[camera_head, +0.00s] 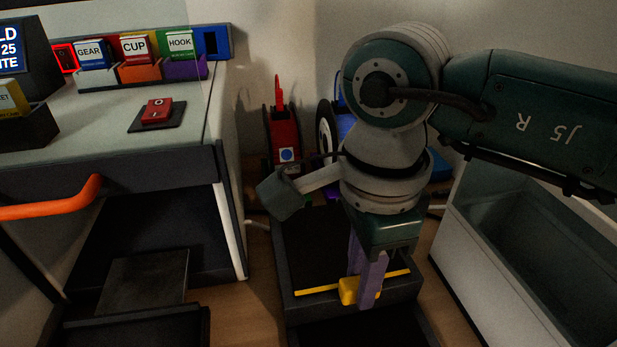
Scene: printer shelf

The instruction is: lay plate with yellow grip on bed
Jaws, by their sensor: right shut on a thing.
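My right gripper (366,281) points down at the lower middle with its purple fingers shut on a yellow grip (347,291). A thin yellow strip runs out from the grip to both sides. The rest of the plate cannot be told apart from the dark holder around it. A flat grey square (146,281), which looks like the bed, lies low in the open printer (112,158) at the left, well left of the gripper. My left gripper is not in view.
The dark holder (291,262) stands on the wooden floor under my right gripper. An orange handle (52,208) juts from the printer front. A red switch (157,110) and labelled boxes (136,49) sit on top. A white open bin (484,258) stands at right.

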